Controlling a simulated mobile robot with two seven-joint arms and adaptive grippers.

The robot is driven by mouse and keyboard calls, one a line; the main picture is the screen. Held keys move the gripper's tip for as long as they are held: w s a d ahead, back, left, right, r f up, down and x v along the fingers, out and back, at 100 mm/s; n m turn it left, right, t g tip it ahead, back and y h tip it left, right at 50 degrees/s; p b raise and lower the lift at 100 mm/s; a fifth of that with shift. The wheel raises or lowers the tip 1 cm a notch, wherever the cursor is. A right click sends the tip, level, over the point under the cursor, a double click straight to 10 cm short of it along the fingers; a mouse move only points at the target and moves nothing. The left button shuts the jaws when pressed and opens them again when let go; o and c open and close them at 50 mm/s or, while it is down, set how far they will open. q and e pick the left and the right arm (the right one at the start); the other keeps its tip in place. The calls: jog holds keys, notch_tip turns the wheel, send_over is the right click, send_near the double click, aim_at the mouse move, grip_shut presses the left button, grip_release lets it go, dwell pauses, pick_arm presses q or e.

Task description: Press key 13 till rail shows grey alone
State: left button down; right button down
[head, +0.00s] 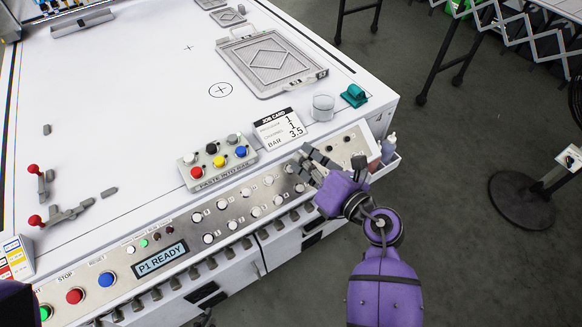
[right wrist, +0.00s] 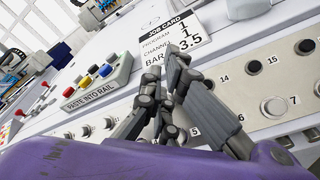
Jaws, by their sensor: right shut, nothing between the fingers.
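My right gripper (head: 303,163) is shut and empty, low over the key panel (head: 247,197) on the machine's front edge. In the right wrist view its fingers (right wrist: 172,62) cover part of the panel. Key 15 (right wrist: 255,67) and key 16 (right wrist: 305,46) show beyond them, with a label 14 beside the fingers. Key 13 cannot be made out; I cannot tell whether the fingertips touch a key. The block marked PASTE INTO RAIL (head: 219,172) carries red, yellow, blue, black, grey and pale knobs. The display (head: 160,261) reads P1 READY. My left gripper is not in view.
A job card (head: 280,129) reads 1, 1, 3.5 bar. A clear cup (head: 323,107), a teal item (head: 354,95) and a grey framed plate (head: 272,63) are on the white bed. Small bottles (head: 388,146) stand at the right corner. Red-knobbed levers (head: 60,215) lie left.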

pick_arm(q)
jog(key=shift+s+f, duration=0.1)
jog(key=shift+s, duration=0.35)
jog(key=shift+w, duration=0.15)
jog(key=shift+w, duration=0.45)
pick_arm(e)
jog(key=shift+w+a+f, duration=0.15)
jog(key=shift+f, duration=0.2)
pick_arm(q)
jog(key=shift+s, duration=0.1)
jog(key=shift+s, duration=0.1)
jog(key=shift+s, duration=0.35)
pick_arm(e)
jog(key=shift+w+f, duration=0.1)
jog(key=shift+f, duration=0.05)
